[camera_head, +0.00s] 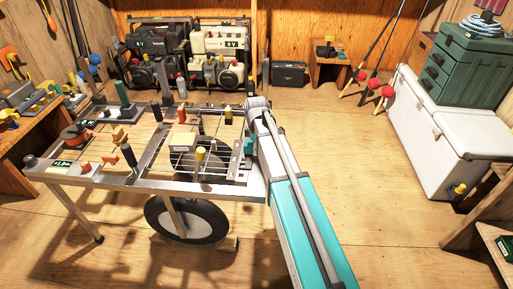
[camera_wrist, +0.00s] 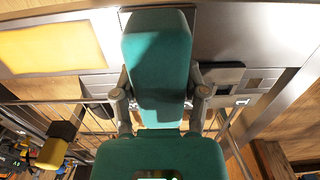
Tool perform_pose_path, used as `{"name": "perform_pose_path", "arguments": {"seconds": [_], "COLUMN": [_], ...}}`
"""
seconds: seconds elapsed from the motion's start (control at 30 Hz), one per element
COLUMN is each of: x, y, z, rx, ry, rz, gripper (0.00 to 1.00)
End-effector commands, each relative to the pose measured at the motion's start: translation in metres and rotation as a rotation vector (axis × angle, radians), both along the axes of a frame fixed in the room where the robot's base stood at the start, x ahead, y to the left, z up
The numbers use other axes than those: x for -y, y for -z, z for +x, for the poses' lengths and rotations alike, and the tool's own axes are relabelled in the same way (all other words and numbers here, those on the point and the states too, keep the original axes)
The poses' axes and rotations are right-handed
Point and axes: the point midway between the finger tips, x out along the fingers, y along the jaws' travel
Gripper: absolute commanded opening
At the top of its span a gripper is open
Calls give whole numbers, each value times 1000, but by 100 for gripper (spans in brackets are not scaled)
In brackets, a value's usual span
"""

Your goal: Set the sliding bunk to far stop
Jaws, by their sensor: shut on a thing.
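My gripper (camera_head: 247,148) is at the right end of the metal cart (camera_head: 110,183), low over its frame. In the wrist view my gripper (camera_wrist: 160,105) has its grey fingers on either side of a teal rounded block. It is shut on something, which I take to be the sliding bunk. The teal shapes and fingers hide the grasped part, so its outline and its place along its travel cannot be told. A metal slotted plate (camera_wrist: 228,74) lies just right of the fingers.
A yellow panel (camera_wrist: 52,48) and a yellow-capped black post (camera_wrist: 58,143) are left of my gripper. Several posts and blocks crowd the cart. A white chest (camera_head: 440,135) stands at the right. The floor (camera_head: 375,175) between is clear.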

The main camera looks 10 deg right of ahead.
Motion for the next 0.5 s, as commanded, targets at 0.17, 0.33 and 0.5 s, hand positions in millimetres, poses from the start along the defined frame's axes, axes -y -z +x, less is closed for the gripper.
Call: {"name": "perform_pose_path", "arguments": {"seconds": [0.17, 0.33, 0.5], "x": [0, 0, 4], "y": [0, 0, 0], "z": [0, 1, 13], "rx": [0, 0, 0], "ry": [0, 0, 1], "rz": [0, 0, 0], "gripper": [4, 0, 0]}}
